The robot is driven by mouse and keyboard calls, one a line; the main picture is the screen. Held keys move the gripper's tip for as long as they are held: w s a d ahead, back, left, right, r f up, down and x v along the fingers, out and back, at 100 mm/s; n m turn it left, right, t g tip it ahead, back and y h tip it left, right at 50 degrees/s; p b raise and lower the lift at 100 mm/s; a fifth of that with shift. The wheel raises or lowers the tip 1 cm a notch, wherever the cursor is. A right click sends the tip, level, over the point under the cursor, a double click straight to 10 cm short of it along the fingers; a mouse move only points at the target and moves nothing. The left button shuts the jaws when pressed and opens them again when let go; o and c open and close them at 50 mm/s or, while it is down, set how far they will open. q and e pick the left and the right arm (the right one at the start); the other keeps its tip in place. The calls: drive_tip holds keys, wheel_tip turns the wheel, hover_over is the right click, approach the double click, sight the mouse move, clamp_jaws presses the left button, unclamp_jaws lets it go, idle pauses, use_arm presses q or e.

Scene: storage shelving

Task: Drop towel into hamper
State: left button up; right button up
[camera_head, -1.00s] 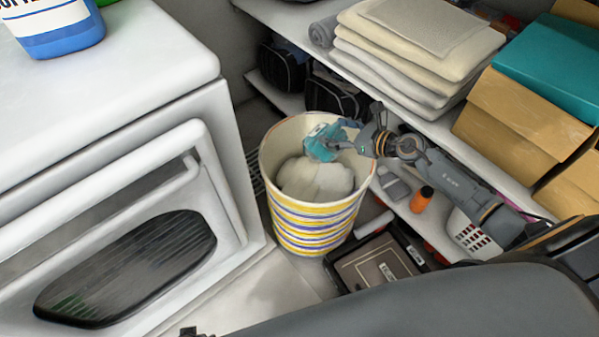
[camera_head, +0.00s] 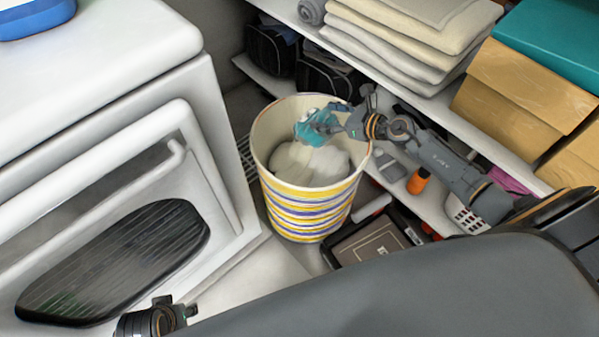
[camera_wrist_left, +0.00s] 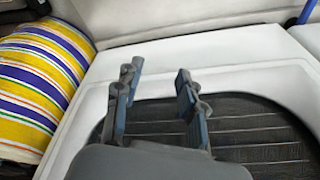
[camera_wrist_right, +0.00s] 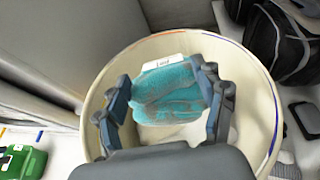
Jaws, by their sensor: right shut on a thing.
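A teal towel (camera_head: 316,127) with a white tag is held in my right gripper (camera_head: 328,129). It hangs within the mouth of the hamper, above the white cloth inside. The right wrist view shows the towel (camera_wrist_right: 168,92) between the fingers, over the opening. The hamper (camera_head: 306,212) is a round bin with yellow, blue and white stripes and a cream inside. The right wrist view shows its rim (camera_wrist_right: 262,80). In the left wrist view my left gripper (camera_wrist_left: 160,72) is open and empty in front of the washer door; the striped hamper (camera_wrist_left: 42,85) is at left.
A white machine (camera_head: 95,75) with a dark window stands left of the hamper. Shelves with folded towels (camera_head: 410,35), wooden boxes (camera_head: 515,95) and an orange bottle (camera_head: 418,181) are at right. A dark case (camera_head: 372,243) lies on the floor beside the hamper.

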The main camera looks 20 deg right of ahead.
wheel_tip(320, 180, down, 2)
drive_tip(key=shift+f+b, duration=0.1)
drive_tip(key=shift+b, duration=0.85)
use_arm(q)
drive_tip(key=w+v, duration=0.1)
drive_tip(key=v, duration=0.8)
drive_tip(key=shift+t, duration=0.3)
use_arm(e)
drive_tip(key=shift+f, duration=0.15)
use_arm(q)
drive_tip(key=shift+r, duration=0.1)
use_arm(e)
drive_tip(key=o, duration=1.7)
drive_tip(key=shift+o, duration=0.2)
drive_tip(key=shift+s, duration=0.1)
drive_tip(key=shift+s+d, duration=0.2)
drive_tip(key=shift+s, duration=0.05)
drive_tip(key=v, duration=1.1)
